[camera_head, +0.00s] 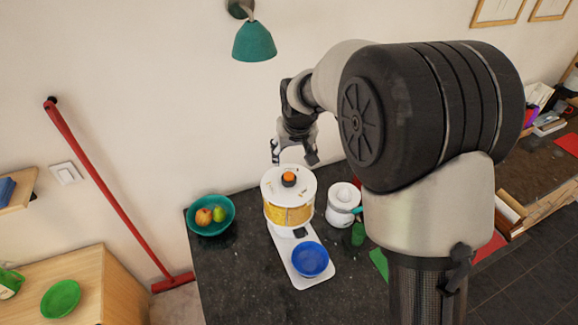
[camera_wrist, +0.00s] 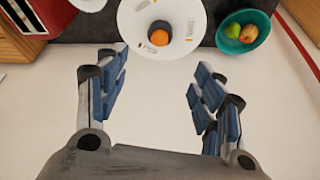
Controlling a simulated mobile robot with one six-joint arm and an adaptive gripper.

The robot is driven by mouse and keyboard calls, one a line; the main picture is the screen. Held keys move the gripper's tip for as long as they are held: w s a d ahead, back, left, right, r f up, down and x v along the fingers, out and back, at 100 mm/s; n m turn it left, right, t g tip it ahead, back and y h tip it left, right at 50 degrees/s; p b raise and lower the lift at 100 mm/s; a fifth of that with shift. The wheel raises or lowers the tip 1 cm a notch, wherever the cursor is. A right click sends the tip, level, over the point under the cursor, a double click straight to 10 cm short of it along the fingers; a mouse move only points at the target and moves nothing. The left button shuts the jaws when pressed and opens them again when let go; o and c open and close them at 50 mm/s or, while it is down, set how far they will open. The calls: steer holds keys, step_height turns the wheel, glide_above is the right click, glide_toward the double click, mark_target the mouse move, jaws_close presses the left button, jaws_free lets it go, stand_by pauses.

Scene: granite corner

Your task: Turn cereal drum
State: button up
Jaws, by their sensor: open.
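The cereal drum (camera_head: 289,208) stands on the dark granite counter, with a white lid, a clear body full of yellow cereal and an orange knob (camera_head: 288,179) on top. A white base plate extends in front of it and bears a blue bowl (camera_head: 310,259). My gripper (camera_head: 294,158) is open and empty, above and behind the drum. In the wrist view, the drum's white lid (camera_wrist: 178,22) and orange knob (camera_wrist: 159,36) lie beyond my spread fingers (camera_wrist: 158,88), not between them.
A teal bowl (camera_head: 211,215) with fruit stands left of the drum. A white juicer-like appliance (camera_head: 342,201) and a green cup (camera_head: 357,235) stand to its right. The wall is close behind. A teal lamp (camera_head: 254,42) hangs above. The counter's front left is clear.

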mark_target(289, 175)
steer(key=p+x, duration=0.1)
steer(key=x, duration=1.5)
steer(key=shift+w+f+p, duration=0.15)
steer(key=shift+f+p, duration=0.2)
steer(key=shift+p, duration=0.05)
jaws_close()
